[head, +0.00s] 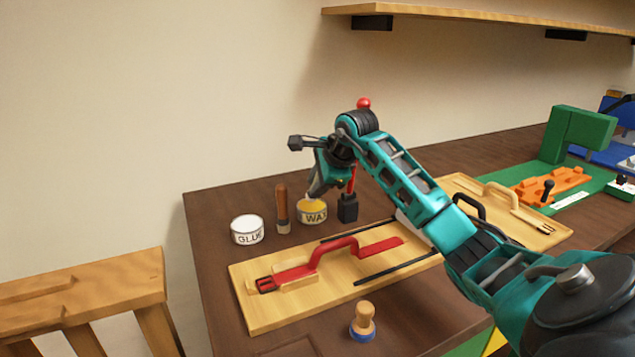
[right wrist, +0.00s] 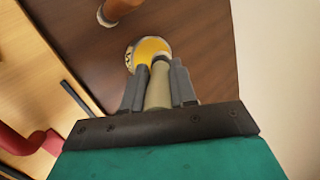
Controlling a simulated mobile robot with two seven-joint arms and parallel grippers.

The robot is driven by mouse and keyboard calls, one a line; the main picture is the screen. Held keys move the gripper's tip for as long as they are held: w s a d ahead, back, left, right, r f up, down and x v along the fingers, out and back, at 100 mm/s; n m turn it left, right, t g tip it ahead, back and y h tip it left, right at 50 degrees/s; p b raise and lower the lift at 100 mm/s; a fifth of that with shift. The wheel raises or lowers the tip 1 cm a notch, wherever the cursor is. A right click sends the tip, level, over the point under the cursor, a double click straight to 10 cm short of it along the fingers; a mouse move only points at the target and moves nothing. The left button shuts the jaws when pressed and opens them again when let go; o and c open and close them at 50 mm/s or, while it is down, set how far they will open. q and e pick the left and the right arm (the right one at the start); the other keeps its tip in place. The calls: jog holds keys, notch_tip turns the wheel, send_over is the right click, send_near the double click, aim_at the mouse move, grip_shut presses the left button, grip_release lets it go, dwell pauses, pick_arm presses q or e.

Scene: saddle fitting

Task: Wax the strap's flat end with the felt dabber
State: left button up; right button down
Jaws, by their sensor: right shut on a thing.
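The red strap (head: 330,258) lies on a light wooden board (head: 262,318), with its buckle at the left, a raised loop in the middle and its flat end (head: 388,244) at the right. The wax tin (head: 311,212), white with yellow wax, stands behind the board; it also shows in the right wrist view (right wrist: 153,47). My right gripper (head: 323,181) is above the tin, shut on the pale felt dabber (right wrist: 158,88). The dabber points down at the wax; whether its tip touches it I cannot tell. My left gripper is not in view.
A glue tin (head: 247,231), a wooden-handled brush (head: 282,210) and a black block (head: 348,209) stand near the wax tin. A wooden knob tool with a blue base (head: 363,322) stands in front of the board. A second board (head: 505,215) lies to the right.

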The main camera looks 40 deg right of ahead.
jog(key=shift+f+b, duration=0.45)
jog(key=shift+f, duration=0.15)
dwell(1.1)
jog(key=shift+r, duration=0.1)
dwell(0.4)
jog(key=shift+r+p, duration=2.85)
jog(key=shift+r, duration=0.65)
jog(key=shift+f, duration=0.1)
